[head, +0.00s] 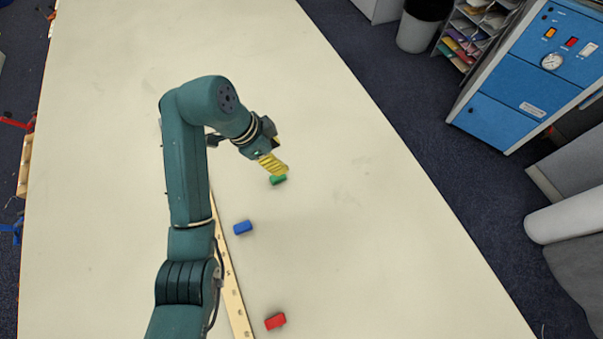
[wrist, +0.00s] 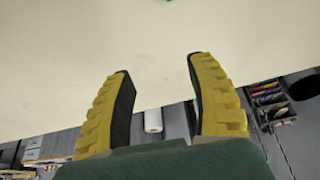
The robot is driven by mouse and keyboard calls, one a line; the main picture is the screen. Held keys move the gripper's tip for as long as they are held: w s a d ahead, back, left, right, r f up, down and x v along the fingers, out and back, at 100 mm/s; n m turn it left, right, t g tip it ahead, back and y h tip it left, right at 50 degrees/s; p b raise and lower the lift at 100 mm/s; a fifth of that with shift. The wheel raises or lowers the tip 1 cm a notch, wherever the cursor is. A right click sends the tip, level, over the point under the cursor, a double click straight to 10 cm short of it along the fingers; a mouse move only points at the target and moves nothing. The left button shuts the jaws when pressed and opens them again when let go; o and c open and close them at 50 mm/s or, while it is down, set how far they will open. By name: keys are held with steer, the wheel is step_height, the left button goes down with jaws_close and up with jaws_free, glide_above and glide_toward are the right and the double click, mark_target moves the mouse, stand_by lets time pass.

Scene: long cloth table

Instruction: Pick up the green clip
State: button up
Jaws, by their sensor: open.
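The green clip (head: 278,180) lies on the cloth table, close to the tip of my gripper (head: 279,171) in the head view. In the wrist view a small bit of the green clip (wrist: 167,1) shows at the top edge, ahead of the fingertips and apart from them. My gripper also shows in the wrist view (wrist: 157,64), with its two yellow ribbed fingers spread and nothing between them. Most of the clip is out of the wrist view. How high the fingertips are above the table is hard to tell.
A blue block (head: 243,227) and a red block (head: 275,321) lie on the pale table (head: 370,230) nearer the front. A wooden strip (head: 232,290) runs beside my arm. The table right of the clip is clear. A blue cabinet (head: 530,75) stands beyond the right edge.

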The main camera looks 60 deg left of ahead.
steer(key=n, duration=0.2)
glide_toward(276, 177)
steer(key=shift+y, duration=0.3)
steer(key=b+x, duration=0.1)
steer(key=x, duration=0.5)
steer(key=b+x, duration=0.1)
steer(key=x, duration=0.3)
steer(key=shift+w+d+b, duration=0.1)
steer(key=shift+d+b, duration=0.15)
steer(key=shift+b, duration=0.05)
steer(key=c, duration=0.9)
